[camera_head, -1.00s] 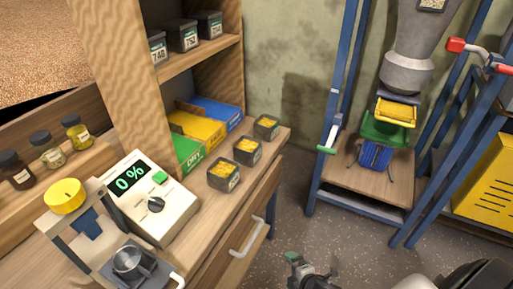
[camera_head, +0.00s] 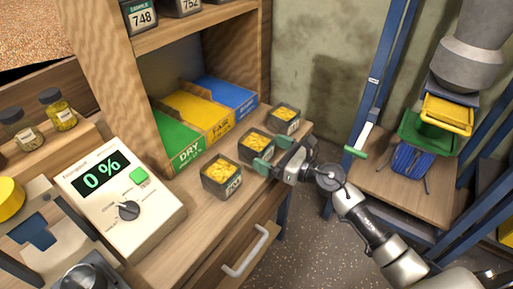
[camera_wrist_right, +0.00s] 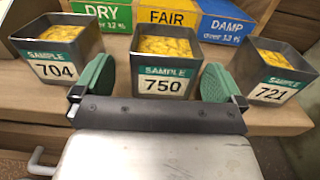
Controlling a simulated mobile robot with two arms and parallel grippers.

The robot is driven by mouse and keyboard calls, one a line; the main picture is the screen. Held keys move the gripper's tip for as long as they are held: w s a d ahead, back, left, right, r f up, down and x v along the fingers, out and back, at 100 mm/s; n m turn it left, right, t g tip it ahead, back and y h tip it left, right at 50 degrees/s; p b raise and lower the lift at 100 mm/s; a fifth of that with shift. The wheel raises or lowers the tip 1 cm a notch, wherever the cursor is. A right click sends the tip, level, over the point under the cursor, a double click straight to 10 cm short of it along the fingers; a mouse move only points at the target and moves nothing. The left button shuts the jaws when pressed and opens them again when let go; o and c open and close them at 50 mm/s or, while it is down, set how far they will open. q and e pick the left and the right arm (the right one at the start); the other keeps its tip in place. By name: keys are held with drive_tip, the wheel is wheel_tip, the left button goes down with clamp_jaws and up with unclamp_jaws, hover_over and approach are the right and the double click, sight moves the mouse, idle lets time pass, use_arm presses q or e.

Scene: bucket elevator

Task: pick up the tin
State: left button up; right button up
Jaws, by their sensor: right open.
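Three open square tins with yellow contents stand in a row on the wooden bench. The middle tin (camera_head: 252,148) is labelled SAMPLE 750 in the right wrist view (camera_wrist_right: 166,82). Tin 704 (camera_head: 221,178) is on its left and tin 721 (camera_head: 285,120) on its right. My right gripper (camera_head: 266,157) is open at the front of the middle tin. In the wrist view its green pads flank tin 750, with a gap showing on each side. How deep the tin sits between the pads is hard to tell. My left gripper is not in view.
Behind the tins are green DRY (camera_head: 180,146), yellow FAIR (camera_head: 205,116) and blue DAMP (camera_head: 229,95) bins. A meter (camera_head: 113,203) reading 0 % stands at the left. A drawer handle (camera_head: 246,253) juts out below the bench edge. The elevator frame (camera_head: 379,85) stands at the right.

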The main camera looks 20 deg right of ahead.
sight(246, 136)
drive_tip(key=x, duration=0.5)
drive_tip(key=shift+w+d+r+p, duration=0.1)
drive_tip(key=shift+w+r+p, duration=0.05)
drive_tip(key=shift+w+p, duration=0.25)
drive_tip(key=c, duration=0.9)
drive_tip(key=shift+c, duration=0.3)
drive_tip(key=shift+r, duration=0.2)
